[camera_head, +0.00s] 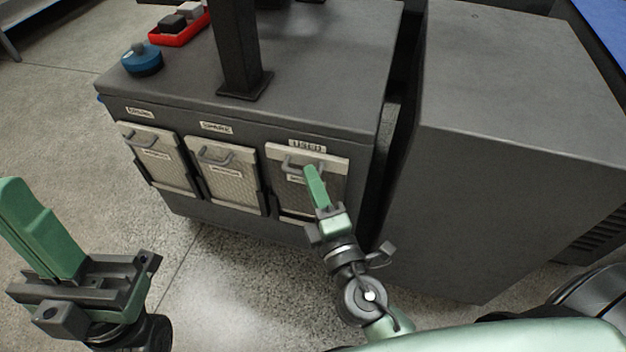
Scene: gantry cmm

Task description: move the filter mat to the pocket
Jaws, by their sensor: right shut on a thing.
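Three filter mats with pale frames, mesh faces and grey bar handles sit in dark pockets side by side on the front of a grey cabinet. The left mat (158,165) and the middle mat (228,178) are under labels that seem to read SPARE. The right mat (335,180) is under a label (307,146) that seems to read USED. My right gripper (310,172) is shut on the handle of the right mat and hides part of its face. My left gripper (28,215) is at the lower left, away from the mats; its finger gap is unclear.
The cabinet top (320,75) carries a dark post (238,50), a blue round object (142,60) and a red tray (180,35) with small blocks. A large grey block (510,150) stands close to the right. The speckled floor (225,270) in front is clear.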

